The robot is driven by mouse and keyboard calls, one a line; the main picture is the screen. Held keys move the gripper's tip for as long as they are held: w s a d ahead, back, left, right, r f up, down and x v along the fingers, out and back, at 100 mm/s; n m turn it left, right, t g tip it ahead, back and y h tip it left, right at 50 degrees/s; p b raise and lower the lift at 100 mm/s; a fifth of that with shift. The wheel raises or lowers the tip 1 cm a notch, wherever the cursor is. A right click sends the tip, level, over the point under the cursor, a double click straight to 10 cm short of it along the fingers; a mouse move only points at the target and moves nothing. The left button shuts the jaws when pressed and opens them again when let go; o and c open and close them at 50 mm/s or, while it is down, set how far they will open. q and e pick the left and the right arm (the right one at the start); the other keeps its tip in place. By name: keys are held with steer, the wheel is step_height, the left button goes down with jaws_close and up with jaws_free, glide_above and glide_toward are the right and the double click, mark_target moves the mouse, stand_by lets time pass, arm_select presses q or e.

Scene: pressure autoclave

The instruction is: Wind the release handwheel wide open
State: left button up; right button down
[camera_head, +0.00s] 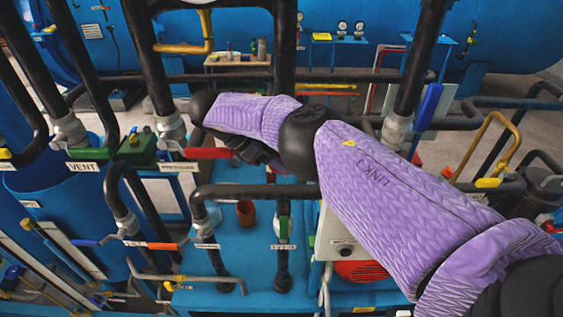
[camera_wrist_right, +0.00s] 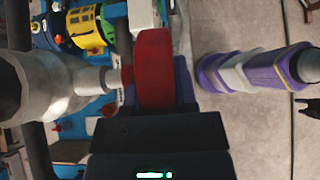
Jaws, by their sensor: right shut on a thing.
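A red handle (camera_head: 207,153) sticks out to the right from a grey valve body (camera_head: 172,128) on a dark vertical pipe in the head view. In the right wrist view the red part (camera_wrist_right: 154,62) stands between the dark fingers of my right gripper (camera_wrist_right: 155,92), which is shut on it. The grey valve body (camera_wrist_right: 45,88) is to its left there, joined by a short stem. I cannot tell whether the red part is a full wheel. My right forearm and hand hide much of this area in the head view. My left gripper is not in view.
A VENT label (camera_head: 82,167) hangs left of the valve. Dark pipes, such as a bent one (camera_head: 250,190), run below and around my right arm. A blue lever (camera_head: 429,106) and a workbench (camera_head: 238,61) stand farther off. Grey floor (camera_wrist_right: 265,130) shows at right in the wrist view.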

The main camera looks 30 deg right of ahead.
steer(key=shift+f+g+h+b, duration=0.15)
steer(key=shift+g+h+b, duration=0.25)
steer(key=shift+h, duration=0.3)
stand_by(0.3)
steer(key=shift+c, duration=2)
jaws_free()
step_height(320, 180, up, 5)
steer(key=p, duration=0.4)
steer(key=shift+r, duration=0.2)
steer(key=shift+w+r+b, duration=0.1)
steer(key=shift+r+b, duration=0.2)
steer(key=shift+r, duration=0.05)
step_height(320, 180, up, 4)
steer(key=shift+r, duration=0.1)
